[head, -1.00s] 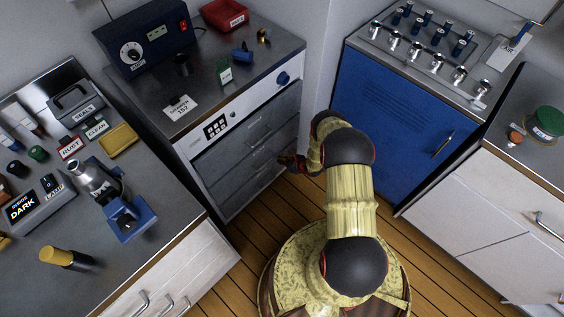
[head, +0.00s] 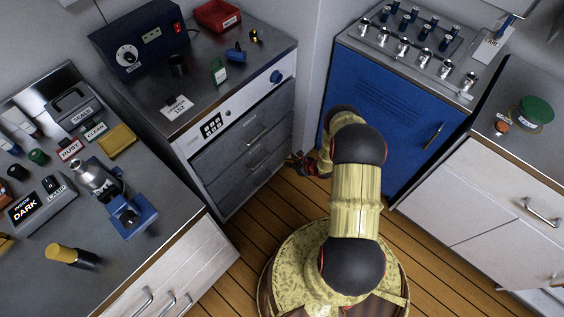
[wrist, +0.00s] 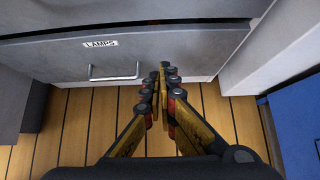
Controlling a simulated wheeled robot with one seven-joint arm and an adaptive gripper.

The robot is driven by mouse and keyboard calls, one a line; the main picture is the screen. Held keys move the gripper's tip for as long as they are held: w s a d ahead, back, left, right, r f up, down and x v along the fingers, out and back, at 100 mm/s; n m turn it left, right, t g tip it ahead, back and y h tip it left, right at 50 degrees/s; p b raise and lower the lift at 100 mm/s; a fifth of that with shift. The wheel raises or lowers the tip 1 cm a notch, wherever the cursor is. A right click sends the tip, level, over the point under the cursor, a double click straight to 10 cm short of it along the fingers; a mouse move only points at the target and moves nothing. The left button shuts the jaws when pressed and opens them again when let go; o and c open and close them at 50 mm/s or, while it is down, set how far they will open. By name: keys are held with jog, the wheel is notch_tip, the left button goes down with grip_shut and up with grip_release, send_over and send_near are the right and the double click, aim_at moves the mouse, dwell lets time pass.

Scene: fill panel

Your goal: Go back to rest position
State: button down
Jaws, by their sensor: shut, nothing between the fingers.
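My gripper (wrist: 165,85) is shut and empty in the wrist view, its fingertips together above the wooden floor. It points toward the grey drawer marked LAMPS (wrist: 180,58) with its metal handle (wrist: 114,72), and I cannot tell the exact gap. In the head view my gripper (head: 298,160) is small and partly hidden by my arm. It is low in front of the grey drawers of the middle cabinet (head: 243,130). My arm is bent over my round base.
The blue cabinet (head: 372,110) stands close to the right of my arm. The left bench (head: 150,190) holds a yellow-capped cylinder (head: 72,256) and a blue device (head: 132,215). White cabinets (head: 480,190) stand at the right. Wooden floor (head: 240,245) is free around my base.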

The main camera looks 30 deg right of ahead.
jog(key=shift+p+v, duration=0.55)
jog(key=shift+v, duration=1.6)
jog(key=shift+s+a, duration=0.15)
jog(key=s+a+r+n+g+y, duration=0.45)
jog(key=s+a+r+n, duration=0.25)
jog(key=a, duration=0.4)
jog(key=s+a+r+n+h, duration=0.2)
jog(key=s+r+n, duration=0.4)
jog(key=r, duration=1.6)
jog(key=s+a+r+n+h, duration=0.3)
jog(key=s+r+n, duration=0.3)
jog(key=r, duration=1.6)
jog(key=s+a+r+n+t+h, duration=0.1)
jog(key=s+a+r+n, duration=0.3)
jog(key=r+n, duration=0.9)
notch_tip(320, 180, up, 9)
jog(key=s+h, duration=0.1)
jog(key=s, duration=0.1)
jog(key=shift+s+a, duration=0.35)
jog(key=shift+a, duration=0.05)
